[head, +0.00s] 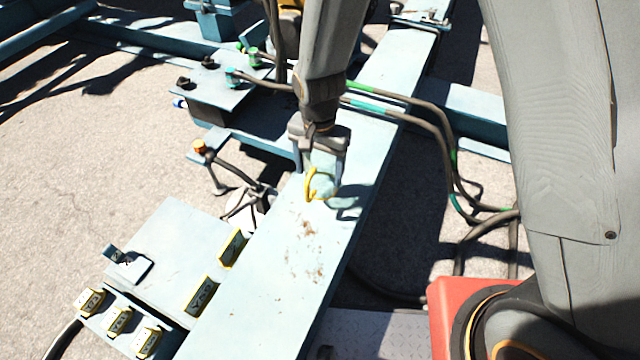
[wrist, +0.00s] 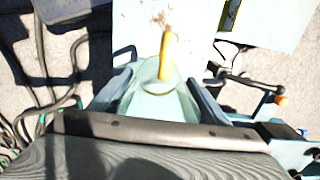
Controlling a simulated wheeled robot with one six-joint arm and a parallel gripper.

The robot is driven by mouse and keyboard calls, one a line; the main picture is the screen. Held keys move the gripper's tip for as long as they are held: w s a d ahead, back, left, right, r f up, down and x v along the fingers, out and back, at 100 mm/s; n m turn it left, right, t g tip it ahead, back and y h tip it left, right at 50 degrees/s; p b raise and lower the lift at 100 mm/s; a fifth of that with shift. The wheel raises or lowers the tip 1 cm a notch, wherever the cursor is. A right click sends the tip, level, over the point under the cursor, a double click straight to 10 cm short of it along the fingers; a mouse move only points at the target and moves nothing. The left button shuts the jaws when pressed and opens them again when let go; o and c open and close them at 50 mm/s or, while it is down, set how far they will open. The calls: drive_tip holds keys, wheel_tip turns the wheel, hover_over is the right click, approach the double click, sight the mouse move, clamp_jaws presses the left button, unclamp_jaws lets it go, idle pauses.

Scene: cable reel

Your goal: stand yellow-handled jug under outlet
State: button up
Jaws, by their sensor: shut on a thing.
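The jug (head: 325,172) is pale and translucent with a yellow handle (head: 311,186). My gripper (head: 321,150) is shut on it, one finger on each side, over the long pale-blue beam. In the wrist view the jug (wrist: 158,106) sits between the fingers of my gripper (wrist: 168,78), its yellow handle (wrist: 168,55) pointing away from the palm. I cannot tell whether its base touches the beam. I cannot make out the outlet for certain; an orange-topped fitting (head: 199,147) stands on a small bracket left of the beam.
The beam (head: 270,290) is bare and rust-spotted in front of the jug. Yellow-edged labelled blocks (head: 201,295) and a flat panel (head: 165,245) lie at lower left. Dark hoses with green bands (head: 440,130) loop at right. A red housing (head: 445,310) stands at lower right.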

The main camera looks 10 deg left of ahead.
sight(319, 184)
drive_tip(key=shift+f, duration=2.75)
drive_tip(key=shift+f, duration=0.1)
drive_tip(key=o, duration=1.1)
drive_tip(key=shift+o, duration=0.2)
wheel_tip(319, 184, up, 12)
